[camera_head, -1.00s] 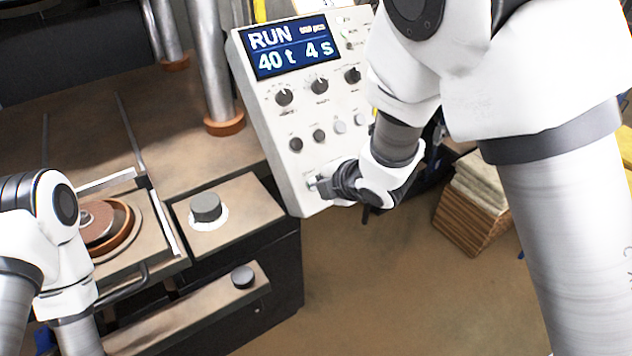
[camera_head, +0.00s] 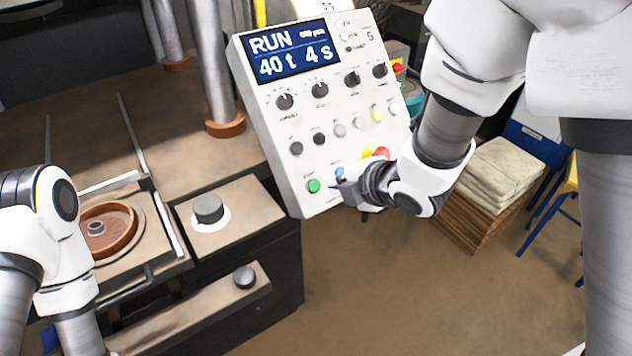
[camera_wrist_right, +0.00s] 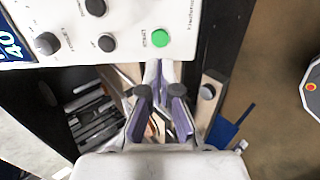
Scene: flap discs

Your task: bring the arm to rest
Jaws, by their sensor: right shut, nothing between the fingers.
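My right gripper (camera_head: 345,186) is at the lower edge of the control panel (camera_head: 262,120), just right of the green button (camera_head: 314,186). In the right wrist view its fingers (camera_wrist_right: 163,100) are together and empty, below the green button (camera_wrist_right: 160,38) in the picture. The fingertips look apart from the button. The panel's display (camera_head: 292,49) reads RUN, 40 t, 4 s. My left arm comes in at the left edge of the head view; its gripper is out of frame.
A round brown mould (camera_head: 108,226) sits in the sliding plate left of the panel. Black knobs (camera_head: 208,208) stand on the press front. The floor (camera_head: 400,290) in front is clear.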

